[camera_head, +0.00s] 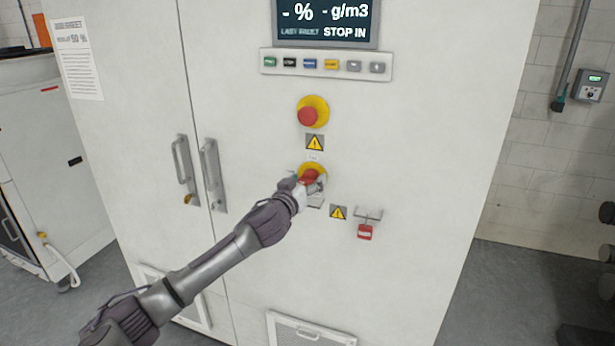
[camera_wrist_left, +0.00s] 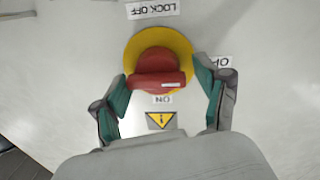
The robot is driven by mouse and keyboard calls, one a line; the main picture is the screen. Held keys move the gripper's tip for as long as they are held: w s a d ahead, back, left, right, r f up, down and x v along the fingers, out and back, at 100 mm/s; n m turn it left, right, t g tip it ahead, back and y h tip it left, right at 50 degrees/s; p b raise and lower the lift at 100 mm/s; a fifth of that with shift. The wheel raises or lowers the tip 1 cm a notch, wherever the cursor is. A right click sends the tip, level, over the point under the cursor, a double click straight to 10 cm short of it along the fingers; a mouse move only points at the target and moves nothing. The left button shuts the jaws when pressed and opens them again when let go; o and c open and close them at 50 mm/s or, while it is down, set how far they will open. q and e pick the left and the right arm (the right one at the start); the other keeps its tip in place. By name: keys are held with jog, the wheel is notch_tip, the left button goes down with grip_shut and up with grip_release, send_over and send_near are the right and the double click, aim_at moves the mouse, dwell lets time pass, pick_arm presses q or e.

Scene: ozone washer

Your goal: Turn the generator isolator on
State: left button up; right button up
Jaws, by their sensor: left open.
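The generator isolator is a red rotary handle on a round yellow plate (camera_head: 313,168) on the white cabinet front. In the left wrist view the red handle (camera_wrist_left: 157,70) shows close up, with its bar lying across the picture. Labels on the panel around it read LOCK OFF, ON and a partly hidden one that looks like OFF. My left gripper (camera_head: 311,181) is at the isolator. In the left wrist view its teal-padded fingers (camera_wrist_left: 162,76) are open, one on each side of the red handle. I cannot tell whether they touch it. My right gripper is out of view.
A red emergency button (camera_head: 308,116) on yellow sits above the isolator. A row of small buttons (camera_head: 325,64) and a display (camera_head: 325,22) are higher up. A red padlock (camera_head: 365,231) hangs at lower right. Door handles (camera_head: 212,175) stick out at left.

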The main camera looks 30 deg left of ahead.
pick_arm(q)
jog(key=shift+w, duration=0.2)
jog(key=c, duration=1)
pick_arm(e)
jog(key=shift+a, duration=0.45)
